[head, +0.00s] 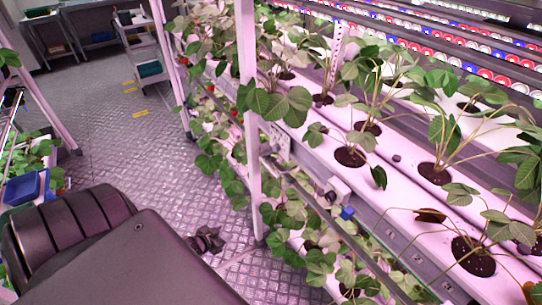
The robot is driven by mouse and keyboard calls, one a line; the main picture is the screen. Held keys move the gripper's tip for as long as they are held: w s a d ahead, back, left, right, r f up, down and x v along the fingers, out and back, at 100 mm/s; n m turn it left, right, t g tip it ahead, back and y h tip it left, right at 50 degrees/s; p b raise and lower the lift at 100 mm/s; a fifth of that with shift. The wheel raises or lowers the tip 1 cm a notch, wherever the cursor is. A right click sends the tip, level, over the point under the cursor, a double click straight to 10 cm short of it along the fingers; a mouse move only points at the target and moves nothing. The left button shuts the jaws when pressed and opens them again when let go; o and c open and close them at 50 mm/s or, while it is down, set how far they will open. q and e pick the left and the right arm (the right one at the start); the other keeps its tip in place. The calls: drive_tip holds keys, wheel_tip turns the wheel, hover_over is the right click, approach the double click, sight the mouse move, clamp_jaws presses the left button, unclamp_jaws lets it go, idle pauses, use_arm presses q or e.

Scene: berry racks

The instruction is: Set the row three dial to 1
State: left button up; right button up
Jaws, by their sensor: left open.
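A small white box (335,190) with a round face is mounted on the front of the rack, right of the white post. A blue part (347,213) sits just below it. I cannot read any number or dial setting, nor tell which row this box belongs to. A pale plate (280,142) is fixed to the rack behind the post, partly hidden by leaves. My left gripper (208,241) is dark, open and empty, low over the floor left of the post, apart from the rack. My right gripper is not in view.
White troughs (402,208) with strawberry plants fill the right side, and leaves overhang the rack front. A white post (249,110) stands between my left gripper and the box. The metal aisle floor (125,150) is clear. A trolley (148,50) stands at the back.

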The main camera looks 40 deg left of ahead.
use_arm(q)
drive_tip(key=w+a+r+m+t+h+b, duration=0.1)
drive_tip(key=w+r+t, duration=0.1)
drive_tip(key=w+r, duration=0.45)
drive_tip(key=w+a+r+t+h, duration=0.15)
drive_tip(key=w+r, duration=0.25)
drive_tip(key=r, duration=0.5)
drive_tip(key=m+t+h+b, duration=0.1)
drive_tip(key=m+t+h, duration=0.1)
drive_tip(key=t+h, duration=0.15)
approach(274, 149)
drive_tip(key=shift+h, duration=0.3)
drive_tip(key=x, duration=0.4)
drive_tip(key=p+x, duration=0.1)
drive_tip(key=x, duration=0.2)
drive_tip(key=shift+w+a+f, duration=0.1)
drive_tip(key=shift+w+a, duration=0.1)
drive_tip(key=shift+w+d, duration=0.2)
drive_tip(key=shift+w, duration=0.35)
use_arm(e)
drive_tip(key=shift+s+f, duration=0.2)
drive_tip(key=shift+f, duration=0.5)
use_arm(q)
drive_tip(key=shift+c, duration=0.5)
drive_tip(key=c, duration=0.9)
drive_tip(key=shift+m, duration=0.3)
